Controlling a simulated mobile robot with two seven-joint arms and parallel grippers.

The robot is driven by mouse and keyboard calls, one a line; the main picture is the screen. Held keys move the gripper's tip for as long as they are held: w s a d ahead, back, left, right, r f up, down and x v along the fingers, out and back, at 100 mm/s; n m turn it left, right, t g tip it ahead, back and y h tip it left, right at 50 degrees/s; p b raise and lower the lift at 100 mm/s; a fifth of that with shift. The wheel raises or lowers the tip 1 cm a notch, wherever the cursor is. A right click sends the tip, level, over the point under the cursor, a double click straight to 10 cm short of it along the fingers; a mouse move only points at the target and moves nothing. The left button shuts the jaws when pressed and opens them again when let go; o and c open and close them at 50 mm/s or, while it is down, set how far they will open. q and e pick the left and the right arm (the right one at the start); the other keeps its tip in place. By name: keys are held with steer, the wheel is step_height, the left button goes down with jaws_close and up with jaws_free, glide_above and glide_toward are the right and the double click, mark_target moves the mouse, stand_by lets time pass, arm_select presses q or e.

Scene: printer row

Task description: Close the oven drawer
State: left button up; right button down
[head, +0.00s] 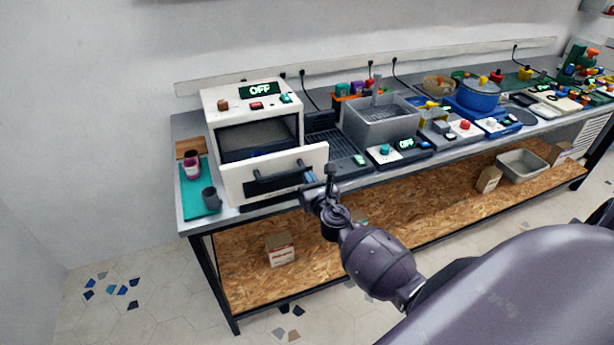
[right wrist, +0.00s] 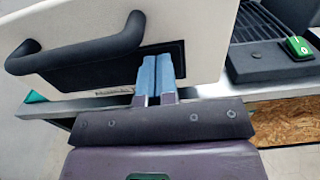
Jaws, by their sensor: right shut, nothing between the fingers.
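The oven (head: 256,108) is a white box with an OFF display at the left end of the bench. Its drawer is pulled out, and the white drawer front (head: 308,160) with a black handle (head: 270,181) stands forward of the body. In the right wrist view the drawer front (right wrist: 80,22) and handle (right wrist: 80,50) fill the upper left. My right gripper (head: 312,176) is shut and empty at the right part of the drawer front. Its blue fingertips (right wrist: 155,72) overlap the front's dark panel right of the handle; whether they touch it is unclear. My left gripper is out of view.
A teal mat (head: 196,172) with cups lies left of the oven. A dark ribbed tray (head: 343,148) and a grey sink (head: 382,126) stand to the right. A wooden lower shelf holds a small box (head: 280,249). The floor in front is clear.

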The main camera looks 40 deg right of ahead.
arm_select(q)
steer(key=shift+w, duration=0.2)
arm_select(e)
steer(key=shift+x, duration=0.85)
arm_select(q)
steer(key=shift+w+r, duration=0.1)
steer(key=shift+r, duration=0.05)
arm_select(e)
steer(key=shift+w, duration=0.1)
